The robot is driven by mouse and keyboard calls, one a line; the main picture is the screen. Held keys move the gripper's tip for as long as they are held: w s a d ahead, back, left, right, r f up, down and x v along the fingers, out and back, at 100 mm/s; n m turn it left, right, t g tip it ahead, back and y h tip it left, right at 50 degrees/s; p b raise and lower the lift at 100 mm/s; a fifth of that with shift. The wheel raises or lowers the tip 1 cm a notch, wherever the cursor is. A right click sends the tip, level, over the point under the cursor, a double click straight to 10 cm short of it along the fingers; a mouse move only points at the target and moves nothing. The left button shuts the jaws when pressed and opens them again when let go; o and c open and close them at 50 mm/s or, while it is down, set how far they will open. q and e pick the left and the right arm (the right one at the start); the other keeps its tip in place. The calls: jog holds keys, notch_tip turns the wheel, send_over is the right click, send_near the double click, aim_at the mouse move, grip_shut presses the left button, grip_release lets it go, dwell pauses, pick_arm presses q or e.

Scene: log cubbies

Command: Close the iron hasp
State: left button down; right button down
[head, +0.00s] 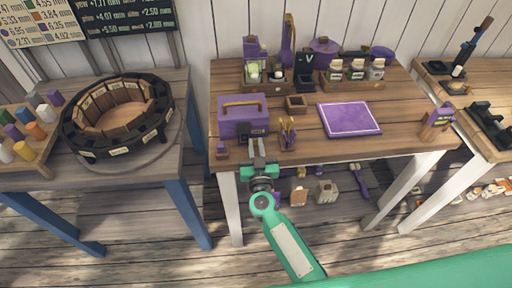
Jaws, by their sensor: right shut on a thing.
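A purple box (242,112) with a brass-coloured handle stands at the left front of the wooden table. The dark iron hasp (246,130) shows low on its front; it is small and partly hidden by my gripper, so its exact angle cannot be told. My right gripper (258,146) reaches up from the front edge of the table. Its fingertips are at the hasp, against the box's front, and it is shut on the hasp. My left gripper is not in view.
A small holder with brushes (288,134) stands close right of my gripper. A purple mat (349,119) lies on the table (385,141). Jars and wooden trays line the back. A round dark cubby ring (82,143) stands on the left table. Several things lie on the floor below.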

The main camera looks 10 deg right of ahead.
jog(key=c, duration=1.4)
grip_release()
jog(key=shift+o, duration=0.2)
jog(key=s+f+b, duration=0.1)
jog(key=s+b, duration=0.1)
jog(key=s, duration=1.1)
jog(key=shift+s+f, duration=0.35)
jog(key=shift+s, duration=0.05)
jog(key=shift+o, duration=0.2)
